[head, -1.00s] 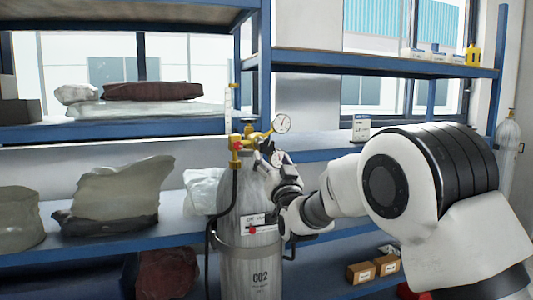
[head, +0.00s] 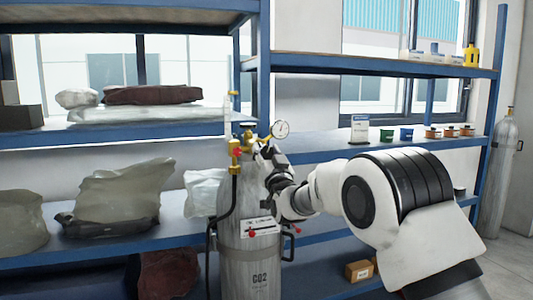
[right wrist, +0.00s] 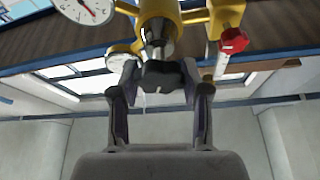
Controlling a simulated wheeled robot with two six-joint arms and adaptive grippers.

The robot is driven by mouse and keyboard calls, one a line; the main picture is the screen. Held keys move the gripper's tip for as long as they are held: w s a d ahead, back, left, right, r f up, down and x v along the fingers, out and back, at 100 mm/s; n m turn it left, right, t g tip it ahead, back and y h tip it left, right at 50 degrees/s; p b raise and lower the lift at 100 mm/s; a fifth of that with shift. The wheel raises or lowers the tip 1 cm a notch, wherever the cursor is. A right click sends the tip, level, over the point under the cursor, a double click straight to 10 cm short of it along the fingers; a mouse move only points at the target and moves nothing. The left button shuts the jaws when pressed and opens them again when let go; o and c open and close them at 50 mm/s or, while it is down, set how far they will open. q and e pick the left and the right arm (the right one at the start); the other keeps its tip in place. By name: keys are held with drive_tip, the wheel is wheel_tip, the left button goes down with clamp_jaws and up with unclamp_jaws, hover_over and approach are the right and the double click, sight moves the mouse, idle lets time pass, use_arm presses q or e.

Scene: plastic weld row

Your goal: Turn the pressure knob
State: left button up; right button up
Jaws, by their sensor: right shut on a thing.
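A grey CO2 cylinder (head: 250,262) stands upright in front of the shelves, with a yellow brass regulator (head: 238,150) on top. In the right wrist view, the dark pressure knob (right wrist: 162,76) sits under the regulator's yellow body (right wrist: 160,18), between the two fingers of my right gripper (right wrist: 160,84). The gripper is shut on it. In the head view, my right gripper (head: 266,154) is at the regulator's right side and hides the knob. A round white gauge (head: 281,128) shows above it. My left gripper is not in view.
A red valve handle (right wrist: 234,41) is close beside the right finger. A black hose (head: 234,190) runs down the cylinder's left side. Blue shelves (head: 340,142) with small tubs stand behind. Wrapped bags (head: 118,198) lie on the left shelf. Another cylinder (head: 502,165) stands far right.

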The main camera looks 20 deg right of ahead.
drive_tip(key=shift+f+n+b, duration=0.25)
drive_tip(key=shift+n+b, duration=0.25)
drive_tip(key=shift+n, duration=0.1)
drive_tip(key=shift+r+n+y, duration=0.15)
drive_tip(key=shift+n+y, duration=0.15)
drive_tip(key=shift+y, duration=0.1)
drive_tip(key=shift+r, duration=0.15)
drive_tip(key=o, duration=0.9)
drive_tip(key=shift+o, duration=1.3)
drive_tip(key=shift+w, duration=0.15)
drive_tip(key=v, duration=1.2)
drive_tip(key=shift+f, duration=0.2)
